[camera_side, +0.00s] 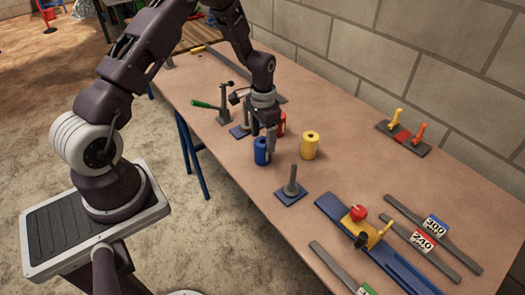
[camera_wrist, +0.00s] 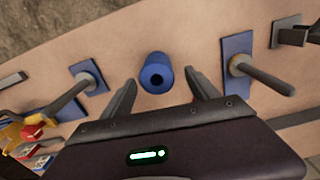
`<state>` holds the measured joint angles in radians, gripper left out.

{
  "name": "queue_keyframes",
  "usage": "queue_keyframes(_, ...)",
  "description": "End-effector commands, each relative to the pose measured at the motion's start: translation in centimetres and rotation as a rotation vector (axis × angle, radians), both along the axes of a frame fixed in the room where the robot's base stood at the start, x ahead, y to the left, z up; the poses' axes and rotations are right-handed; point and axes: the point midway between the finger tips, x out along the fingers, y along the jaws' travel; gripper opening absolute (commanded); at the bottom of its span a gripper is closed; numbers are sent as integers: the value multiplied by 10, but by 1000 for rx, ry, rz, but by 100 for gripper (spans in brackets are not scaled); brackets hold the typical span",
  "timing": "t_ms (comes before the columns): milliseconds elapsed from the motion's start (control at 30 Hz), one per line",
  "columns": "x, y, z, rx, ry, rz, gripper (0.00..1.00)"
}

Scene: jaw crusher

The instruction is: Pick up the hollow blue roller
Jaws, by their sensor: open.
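The hollow blue roller (camera_side: 261,151) stands upright on the brown table near its front edge. In the wrist view my gripper (camera_wrist: 162,79) is open, one finger on each side of the roller, with a gap visible on both sides. I cannot tell how far the fingertips reach down beside it.
A red roller (camera_side: 281,124) stands close behind my gripper, and a yellow roller (camera_side: 310,145) stands to its right. A grey peg on a blue base (camera_side: 291,190) is in front. A green-handled clamp (camera_side: 208,105) is left. A blue rail (camera_side: 365,245) lies at right.

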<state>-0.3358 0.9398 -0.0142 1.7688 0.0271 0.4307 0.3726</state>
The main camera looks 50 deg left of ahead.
Motion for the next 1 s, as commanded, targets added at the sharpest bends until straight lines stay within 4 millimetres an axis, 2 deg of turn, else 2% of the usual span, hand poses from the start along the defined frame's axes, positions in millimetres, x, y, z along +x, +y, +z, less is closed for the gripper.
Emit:
queue_keyframes(233,-4,-3,-44,-1,4,0,69)
queue_keyframes(500,-4,-3,-50,0,2,0,69)
queue_keyframes(567,-4,-3,-50,-1,2,0,59)
queue_keyframes(867,-4,-3,-50,-1,2,1,0)
queue_keyframes(1000,-4,-3,-49,0,1,1,0)
